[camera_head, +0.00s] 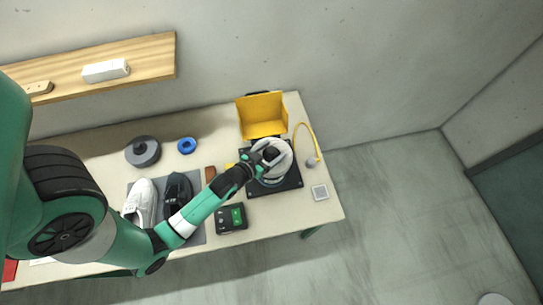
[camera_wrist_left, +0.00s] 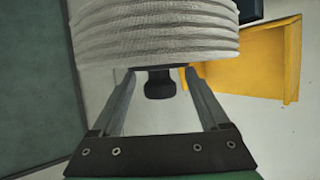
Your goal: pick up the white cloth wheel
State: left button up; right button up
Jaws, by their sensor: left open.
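The white cloth wheel (camera_head: 286,161) sits at the machine with a black base (camera_head: 289,183), in front of a yellow guard (camera_head: 262,108). In the left wrist view, the ribbed wheel (camera_wrist_left: 155,32) fills the top middle, very close to the camera. My left gripper (camera_head: 268,155) is at the wheel and partly covers it in the head view. In the left wrist view its fingers (camera_wrist_left: 159,84) are open and spread, reaching toward the wheel. The wheel hides the fingertips, so contact cannot be told. A dark knob-like part shows between the fingers. My right gripper is not in view.
A blue ring (camera_head: 187,145), a grey disc (camera_head: 143,151), a white shoe (camera_head: 142,200) and a black shoe (camera_head: 177,194) lie left on the table. A dark box with a green screen (camera_head: 231,218) is in front. A yellow cable (camera_head: 305,130) curves right of the guard.

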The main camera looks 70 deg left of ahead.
pick_arm(q)
jog(key=shift+c, duration=0.2)
grip_shut()
jog(key=shift+r, duration=0.1)
jog(key=shift+r, duration=0.4)
notch_tip(320, 180, up, 3)
jog(key=shift+f+p, duration=0.1)
jog(key=shift+p, duration=0.5)
jog(key=s+d+r, duration=0.9)
jog(key=s+d, duration=0.1)
jog(key=shift+r+b, duration=0.15)
jog(key=shift+b, duration=0.25)
